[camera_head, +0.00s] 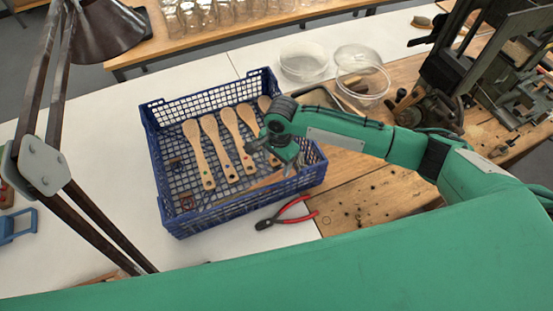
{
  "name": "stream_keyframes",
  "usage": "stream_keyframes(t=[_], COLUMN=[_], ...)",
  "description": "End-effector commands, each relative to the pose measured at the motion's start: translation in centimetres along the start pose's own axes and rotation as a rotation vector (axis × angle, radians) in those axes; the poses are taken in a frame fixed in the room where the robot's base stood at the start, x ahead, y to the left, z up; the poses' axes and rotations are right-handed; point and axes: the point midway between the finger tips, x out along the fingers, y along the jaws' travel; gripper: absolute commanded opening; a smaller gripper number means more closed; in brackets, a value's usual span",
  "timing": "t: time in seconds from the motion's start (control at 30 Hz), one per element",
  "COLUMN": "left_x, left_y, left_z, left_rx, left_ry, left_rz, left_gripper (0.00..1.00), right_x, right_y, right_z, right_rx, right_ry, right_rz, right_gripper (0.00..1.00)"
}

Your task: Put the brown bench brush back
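A blue plastic crate (243,205) stands on the white table. In it lie several pale wooden spoon-shaped pieces (199,155) side by side, some with a coloured dot. My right gripper (287,160) points down over the crate's right part. Its fingers are small and partly hidden by the wrist, so I cannot tell whether they hold anything. A light brown wooden strip (262,184) shows slantwise in the crate below the gripper. A small brown oval piece, perhaps a brush (421,21), lies far off at the upper right. I cannot tell which piece is the brown bench brush. My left gripper is out of view.
Red-handled pliers (287,214) lie in front of the crate. Clear round tubs (304,62) stand behind it. A dark metal machine (478,70) stands at the right on the drilled wooden bench (372,197). A lamp (105,30) with a jointed arm rises at the left.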

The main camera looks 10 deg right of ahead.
Motion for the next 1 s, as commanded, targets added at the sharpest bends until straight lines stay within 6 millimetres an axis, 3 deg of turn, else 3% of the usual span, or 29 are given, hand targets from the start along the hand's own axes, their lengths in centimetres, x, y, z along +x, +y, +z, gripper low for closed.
stream_keyframes(t=[0.27, 0.7, 1.0], left_x=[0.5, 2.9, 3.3], left_y=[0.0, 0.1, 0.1], left_z=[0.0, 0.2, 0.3], left_rx=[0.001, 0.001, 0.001], left_ry=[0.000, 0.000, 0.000], left_rz=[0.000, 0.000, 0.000], left_gripper=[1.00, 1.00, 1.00], right_x=[-1.2, -9.8, -12.2], right_y=[-0.1, -0.2, -0.1], right_z=[-0.1, -0.1, 0.0], right_rx=[0.001, 0.000, 0.001], right_ry=[0.000, 0.000, -0.001], right_rz=[-0.004, -0.006, -0.003], right_gripper=[0.63, 0.63, 0.63])
